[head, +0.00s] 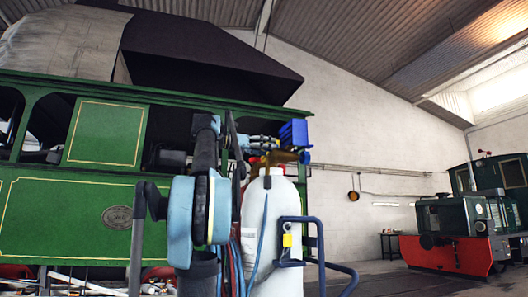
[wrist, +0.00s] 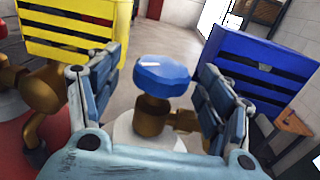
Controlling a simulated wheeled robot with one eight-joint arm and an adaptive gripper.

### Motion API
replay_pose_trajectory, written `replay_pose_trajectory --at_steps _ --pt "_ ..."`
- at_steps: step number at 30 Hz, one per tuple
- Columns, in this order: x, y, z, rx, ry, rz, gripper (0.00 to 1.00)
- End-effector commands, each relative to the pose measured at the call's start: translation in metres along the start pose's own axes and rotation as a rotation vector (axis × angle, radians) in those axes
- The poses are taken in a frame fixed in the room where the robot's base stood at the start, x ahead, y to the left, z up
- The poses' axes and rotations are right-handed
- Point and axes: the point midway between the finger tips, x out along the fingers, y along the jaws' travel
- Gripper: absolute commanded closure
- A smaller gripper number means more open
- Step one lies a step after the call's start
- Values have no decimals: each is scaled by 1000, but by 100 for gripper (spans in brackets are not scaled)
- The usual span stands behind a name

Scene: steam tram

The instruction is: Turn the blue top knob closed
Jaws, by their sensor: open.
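The blue top knob (wrist: 163,76) is a faceted blue cap on a brass valve stem (wrist: 153,112), in the middle of the wrist view. My gripper (wrist: 158,64) is open, with one finger on each side of the knob and visible gaps to both. In the head view my gripper (head: 264,141) is at the top of a white gas cylinder (head: 270,225), by its brass valve (head: 277,159). A small blue piece (head: 305,157) shows right of that valve; I cannot tell whether it is the top knob.
A blue slatted box (wrist: 250,75) stands close behind my right finger, and a yellow slatted box (wrist: 68,35) beyond my left finger. A blue tubular frame (head: 318,245) stands by the cylinder. A green tram (head: 60,220) fills the left. Open floor lies right.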

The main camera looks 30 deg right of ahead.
Motion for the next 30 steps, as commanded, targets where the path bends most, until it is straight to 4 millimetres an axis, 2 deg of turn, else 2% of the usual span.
replay_pose_trajectory --at_steps 21,30 --pt "-86 2 -1 -1 0 4 27" --pt "-111 2 -1 -1 -1 2 27"
